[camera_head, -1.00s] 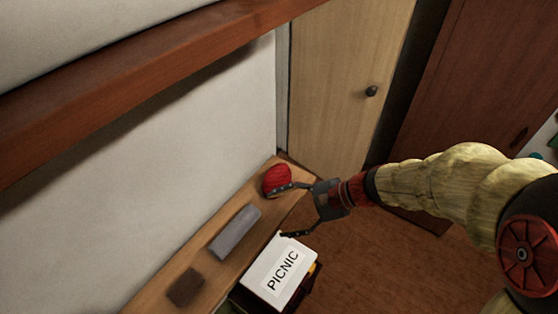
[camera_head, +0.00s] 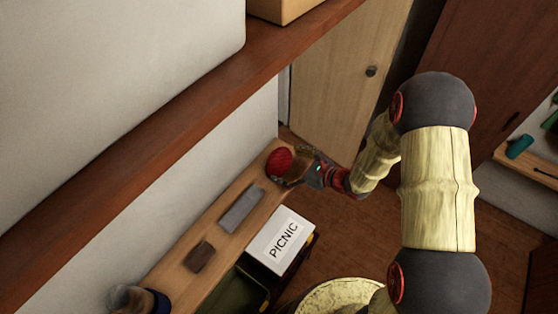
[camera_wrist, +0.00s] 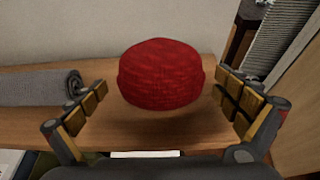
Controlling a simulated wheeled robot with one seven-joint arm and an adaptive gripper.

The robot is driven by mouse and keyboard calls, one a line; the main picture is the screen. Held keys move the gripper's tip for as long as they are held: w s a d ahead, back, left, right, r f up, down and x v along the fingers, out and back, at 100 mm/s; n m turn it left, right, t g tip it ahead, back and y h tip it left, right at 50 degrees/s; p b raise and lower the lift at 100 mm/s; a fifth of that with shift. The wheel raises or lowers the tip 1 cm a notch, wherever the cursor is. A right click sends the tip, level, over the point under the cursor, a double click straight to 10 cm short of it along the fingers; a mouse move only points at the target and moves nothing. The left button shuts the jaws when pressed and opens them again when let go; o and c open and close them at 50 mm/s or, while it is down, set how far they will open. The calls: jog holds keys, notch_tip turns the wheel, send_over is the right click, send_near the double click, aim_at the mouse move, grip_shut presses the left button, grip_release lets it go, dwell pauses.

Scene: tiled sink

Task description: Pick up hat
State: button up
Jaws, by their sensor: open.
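The hat is a round red knitted cap (camera_head: 279,161) at the far end of the narrow wooden shelf. In the wrist view the hat (camera_wrist: 160,74) rests upright on the wood, centred between my fingers and a little beyond their tips. My gripper (camera_wrist: 158,98) is open, with one finger on each side and a gap between each finger and the hat. In the head view my gripper (camera_head: 291,170) reaches in from the right, close to the hat. Its far finger is partly hidden there.
A grey rolled cloth (camera_head: 241,209) and a brown block (camera_head: 199,257) lie on the same shelf (camera_head: 222,238). A white box marked PICNIC (camera_head: 281,240) stands beside it. A thick wooden beam (camera_head: 190,110) runs above. A wall stands behind the hat.

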jog(key=x, duration=0.3)
jog(key=shift+w, duration=0.15)
jog(key=shift+c, duration=1.2)
jog(key=c, duration=0.7)
